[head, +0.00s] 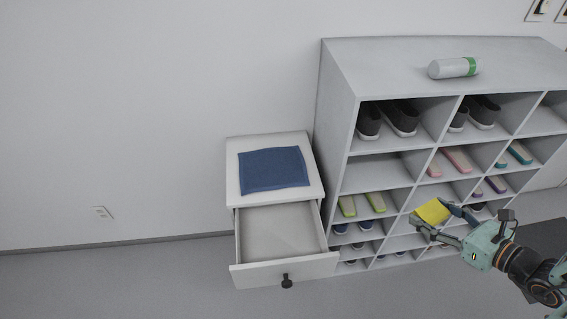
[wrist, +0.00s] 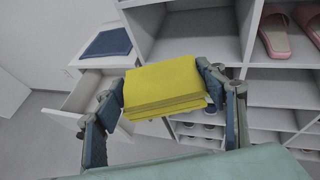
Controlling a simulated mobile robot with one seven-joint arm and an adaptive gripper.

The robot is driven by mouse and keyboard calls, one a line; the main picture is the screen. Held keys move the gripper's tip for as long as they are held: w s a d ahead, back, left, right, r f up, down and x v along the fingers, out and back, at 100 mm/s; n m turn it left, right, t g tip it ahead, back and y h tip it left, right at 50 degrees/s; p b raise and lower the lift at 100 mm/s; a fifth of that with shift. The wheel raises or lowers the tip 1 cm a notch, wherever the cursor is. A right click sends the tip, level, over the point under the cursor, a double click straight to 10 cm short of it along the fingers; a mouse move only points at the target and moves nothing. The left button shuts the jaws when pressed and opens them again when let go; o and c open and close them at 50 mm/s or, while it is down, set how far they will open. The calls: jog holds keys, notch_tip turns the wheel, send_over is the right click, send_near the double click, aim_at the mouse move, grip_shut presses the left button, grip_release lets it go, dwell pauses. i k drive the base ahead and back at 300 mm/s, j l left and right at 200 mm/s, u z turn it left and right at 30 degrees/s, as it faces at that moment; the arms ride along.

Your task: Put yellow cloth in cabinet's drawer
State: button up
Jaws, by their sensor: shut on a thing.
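The yellow cloth (head: 433,211) is a folded stack between the fingers of my gripper (head: 437,221), in front of the shoe shelf in the head view. In the wrist view the cloth (wrist: 165,88) spans between both fingers of my gripper (wrist: 165,100), which is shut on it. The small white cabinet (head: 231,185) stands left of the shelf. Its top drawer (head: 280,231) is pulled open and looks empty. The open drawer (wrist: 88,92) shows partly in the wrist view, left of the cloth. My gripper is to the right of the drawer, apart from it.
A blue cloth (head: 273,169) lies flat on the cabinet top. The shoe shelf (head: 345,120) holds several shoes and slippers, and a white and green bottle (head: 452,68) lies on its top. The floor left of the cabinet is clear.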

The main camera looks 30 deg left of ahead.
aim_at(257, 253)
jog(key=k+j, duration=0.15)
jog(key=j, duration=0.25)
jog(key=k+j, duration=0.2)
jog(key=j, duration=0.2)
jog(key=k+j+z, duration=0.1)
jog(key=j, duration=0.65)
jog(key=k+j, duration=0.1)
jog(key=j, duration=0.25)
jog(key=j+z, duration=0.15)
jog(key=j, duration=0.5)
jog(key=i+j, duration=0.15)
jog(key=j, duration=0.2)
jog(key=i+j+z, duration=0.1)
jog(key=i+j, duration=0.5)
jog(key=j, duration=0.2)
